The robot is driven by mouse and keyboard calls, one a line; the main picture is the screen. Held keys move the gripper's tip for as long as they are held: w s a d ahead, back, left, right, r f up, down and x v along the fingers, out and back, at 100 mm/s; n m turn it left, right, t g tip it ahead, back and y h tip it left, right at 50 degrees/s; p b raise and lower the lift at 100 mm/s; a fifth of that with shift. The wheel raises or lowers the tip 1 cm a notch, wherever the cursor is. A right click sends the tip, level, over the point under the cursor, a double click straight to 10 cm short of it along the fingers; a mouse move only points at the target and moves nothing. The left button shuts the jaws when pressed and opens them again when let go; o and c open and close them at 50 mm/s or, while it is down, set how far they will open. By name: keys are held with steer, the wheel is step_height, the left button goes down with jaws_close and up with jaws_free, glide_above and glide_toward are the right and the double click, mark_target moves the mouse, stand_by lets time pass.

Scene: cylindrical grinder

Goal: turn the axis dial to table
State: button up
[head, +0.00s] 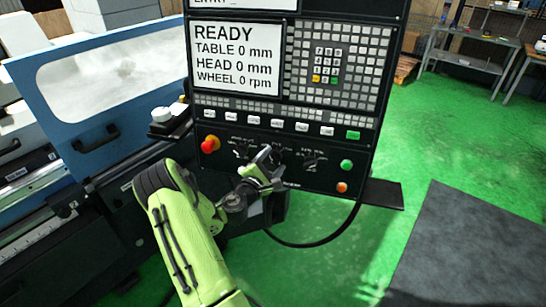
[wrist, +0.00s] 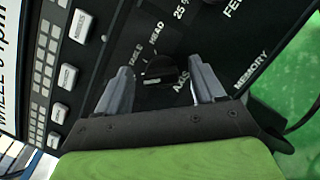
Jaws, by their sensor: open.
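The axis dial (wrist: 160,67) is a small dark knob on the black control panel (head: 225,110). In the wrist view it sits between the two grey fingers of my gripper (wrist: 160,64), with a gap visible on each side. My gripper is open. White lettering around the dial reads HEAD and AXIS, and a partly legible word looks like TABLE. I cannot tell clearly which mark the dial points to. In the head view my gripper (head: 270,167) is at the lower middle of the panel and largely covers the dial.
The screen (head: 236,60) reads READY, with table, head and wheel at 0. A red emergency button (head: 210,144) is left of my gripper. Green (head: 346,165) and orange (head: 342,187) buttons are to the right. A black cable (head: 325,240) hangs below.

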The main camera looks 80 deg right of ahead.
steer(key=shift+s+d, duration=0.1)
steer(key=shift+d, duration=0.25)
steer(key=shift+c, duration=0.2)
steer(key=c, duration=1)
